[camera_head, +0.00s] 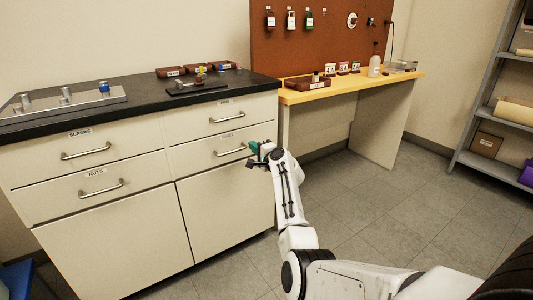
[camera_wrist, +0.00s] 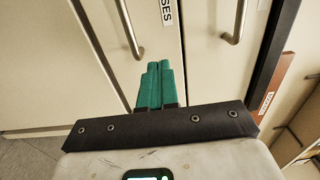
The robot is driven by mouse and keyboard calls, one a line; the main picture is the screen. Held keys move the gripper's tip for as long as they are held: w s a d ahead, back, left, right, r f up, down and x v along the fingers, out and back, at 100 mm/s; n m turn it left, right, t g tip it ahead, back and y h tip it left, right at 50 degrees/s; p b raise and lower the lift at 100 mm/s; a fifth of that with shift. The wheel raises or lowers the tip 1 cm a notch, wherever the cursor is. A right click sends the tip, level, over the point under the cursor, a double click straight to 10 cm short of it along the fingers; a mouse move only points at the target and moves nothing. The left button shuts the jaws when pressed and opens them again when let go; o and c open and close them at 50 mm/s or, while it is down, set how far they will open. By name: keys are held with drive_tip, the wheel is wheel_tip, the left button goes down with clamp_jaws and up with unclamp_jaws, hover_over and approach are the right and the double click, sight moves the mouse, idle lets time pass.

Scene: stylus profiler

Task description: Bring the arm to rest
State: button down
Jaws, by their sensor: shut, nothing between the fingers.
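My gripper (camera_head: 254,150) is at the end of my white arm, in front of the right drawers of the cream cabinet (camera_head: 110,240). In the wrist view its green fingers (camera_wrist: 155,85) lie side by side, closed together with nothing between them. The fingers point towards the cabinet front, close to a drawer handle (camera_head: 230,150). I cannot tell whether they touch the cabinet. My arm is extended forward from the lower right of the head view.
The cabinet's black top (camera_head: 140,88) carries a metal fixture (camera_head: 62,104) and small trays. A wooden bench (camera_head: 350,84) stands to the right, below a brown pegboard (camera_head: 330,40). A grey shelf (camera_head: 480,110) is at far right. Open floor (camera_head: 370,210) lies between.

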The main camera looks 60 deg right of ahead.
drive_tip(key=p+v, duration=0.2)
drive_tip(key=v, duration=0.5)
drive_tip(key=shift+f, duration=0.1)
drive_tip(key=a+f+n+g+y, duration=0.2)
drive_tip(key=a+f+n+y, duration=0.3)
drive_tip(key=a, duration=0.6)
drive_tip(key=a+f+n+g+y, duration=0.1)
drive_tip(key=a+f+n+y, duration=0.2)
drive_tip(key=a+f+n, duration=0.65)
drive_tip(key=s+a+f+n+g+y, duration=0.1)
drive_tip(key=s+a+f+n+g, duration=0.25)
drive_tip(key=s+a, duration=0.55)
drive_tip(key=s+a+f+n+g+y, duration=0.15)
drive_tip(key=s+a+g, duration=0.35)
drive_tip(key=a, duration=0.8)
drive_tip(key=s+a+r+n+g+h, duration=0.1)
drive_tip(key=s+a+n+g, duration=0.3)
drive_tip(key=s, duration=0.9)
wheel_tip(320, 180, up, 24)
drive_tip(key=w+t+p, duration=0.1)
drive_tip(key=p, duration=2.3)
